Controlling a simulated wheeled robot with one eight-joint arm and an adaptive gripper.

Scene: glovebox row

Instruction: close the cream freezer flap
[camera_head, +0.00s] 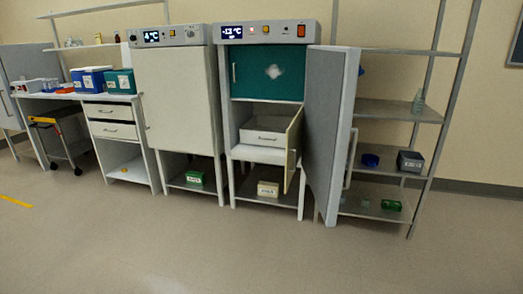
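The cream freezer flap (293,152) stands swung open on the lower compartment of the freezer (236,112), seen nearly edge-on, with a small handle on it. Its hinge side appears to be on the right. Behind it the lower compartment is exposed, with a white drawer or bin (262,132) inside. The teal flap (268,73) above it is shut. The freezer's large grey outer door (330,130) also stands wide open on the right, beyond the cream flap. My gripper is not in view.
A closed cream-fronted cabinet (180,95) stands left of the freezer. A metal shelf rack (400,110) stands close behind the open outer door on the right. A cart (60,140) is at the far left. The floor (230,240) in front is clear.

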